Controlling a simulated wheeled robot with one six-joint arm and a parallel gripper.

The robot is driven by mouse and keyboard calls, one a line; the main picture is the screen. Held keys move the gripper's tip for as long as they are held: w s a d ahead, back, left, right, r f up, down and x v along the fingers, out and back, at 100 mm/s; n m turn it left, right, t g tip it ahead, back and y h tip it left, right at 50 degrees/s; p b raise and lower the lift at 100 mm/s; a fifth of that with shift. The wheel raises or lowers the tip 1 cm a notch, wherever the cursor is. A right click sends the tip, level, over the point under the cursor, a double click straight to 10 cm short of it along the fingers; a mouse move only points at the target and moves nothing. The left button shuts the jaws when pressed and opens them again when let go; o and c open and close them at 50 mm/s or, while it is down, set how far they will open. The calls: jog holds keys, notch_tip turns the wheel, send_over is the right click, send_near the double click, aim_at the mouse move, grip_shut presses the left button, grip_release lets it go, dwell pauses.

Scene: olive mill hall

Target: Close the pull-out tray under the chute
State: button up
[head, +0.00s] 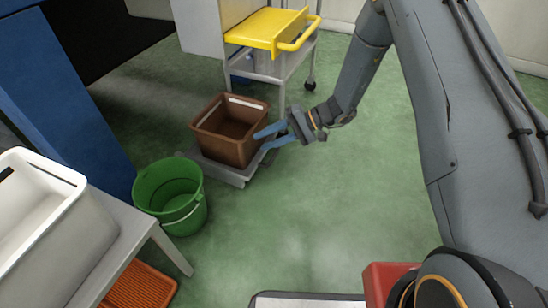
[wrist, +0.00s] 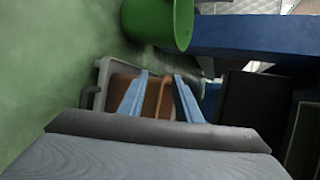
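A low grey tray (head: 222,173) on the floor, which appears to be the pull-out tray, sticks out beside the blue machine. A brown crate (head: 222,148) stands on it. In the wrist view the tray's grey rim (wrist: 103,75) shows with a dark bar-like handle (wrist: 86,98) on its outer side, and the crate (wrist: 126,82) lies behind my fingers. My gripper (head: 260,141) is open and empty, its two blue fingers apart at the crate's right side, above the tray's edge. It also shows in the wrist view (wrist: 160,76). I cannot tell whether it touches anything.
A green bucket (head: 171,195) stands just in front of the tray, left of it. A blue machine (head: 70,100) with a dark opening is at left. A yellow-topped cart (head: 262,30) stands behind. A white bin (head: 45,215) sits on a table. Green floor is clear at right.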

jog(key=w+d+f+m+t+y, duration=0.2)
jog(key=w+d+f+t, duration=0.25)
jog(key=f, duration=0.55)
jog(key=m+t+b, duration=0.1)
jog(key=m+t, duration=0.1)
jog(key=t, duration=0.1)
send_near(274, 155)
jog(key=w+a+f, duration=0.1)
jog(key=a, duration=0.1)
jog(key=b+x, duration=0.3)
jog(key=x, duration=0.5)
jog(key=shift+s+f, duration=0.1)
jog(key=shift+s, duration=0.05)
grip_shut()
jog(key=shift+d, duration=0.1)
